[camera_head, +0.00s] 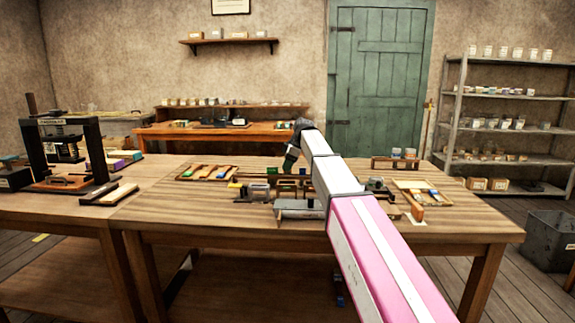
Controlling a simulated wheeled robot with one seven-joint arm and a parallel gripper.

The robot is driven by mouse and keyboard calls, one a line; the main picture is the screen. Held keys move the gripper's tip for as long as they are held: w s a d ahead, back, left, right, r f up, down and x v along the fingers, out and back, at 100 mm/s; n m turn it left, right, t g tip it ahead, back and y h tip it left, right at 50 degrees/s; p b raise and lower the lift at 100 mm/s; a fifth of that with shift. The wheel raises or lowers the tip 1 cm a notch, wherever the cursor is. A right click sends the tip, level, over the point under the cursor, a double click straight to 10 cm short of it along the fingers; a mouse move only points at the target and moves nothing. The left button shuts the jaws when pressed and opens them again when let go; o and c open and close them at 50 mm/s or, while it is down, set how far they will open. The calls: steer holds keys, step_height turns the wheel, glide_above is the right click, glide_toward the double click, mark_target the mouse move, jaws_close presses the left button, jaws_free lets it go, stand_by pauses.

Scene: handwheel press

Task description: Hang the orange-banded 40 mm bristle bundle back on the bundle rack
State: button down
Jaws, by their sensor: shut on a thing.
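My gripper (290,165) is at the end of the dark wrist, pointing down over the middle of the long wooden table. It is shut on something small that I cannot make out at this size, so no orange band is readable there. A low wooden rack (383,164) stands at the back right of the table, right of my arm, with small blue and tan pieces at it. I cannot tell for sure whether it is the bundle rack. Small dark and green pieces (285,187) stand below my gripper, partly hidden by my arm.
The table (170,218) also bears a tray of wooden-handled tools (208,172), a grey metal fixture (300,208) and a board (412,184) at right. A handwheel press (62,150) stands at left. My arm hides part of the table's right half.

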steer(key=shift+f, duration=0.55)
steer(key=c, duration=0.9)
jaws_free()
steer(key=v, duration=1)
steer(key=shift+d+r, duration=0.2)
steer(key=shift+r, duration=0.15)
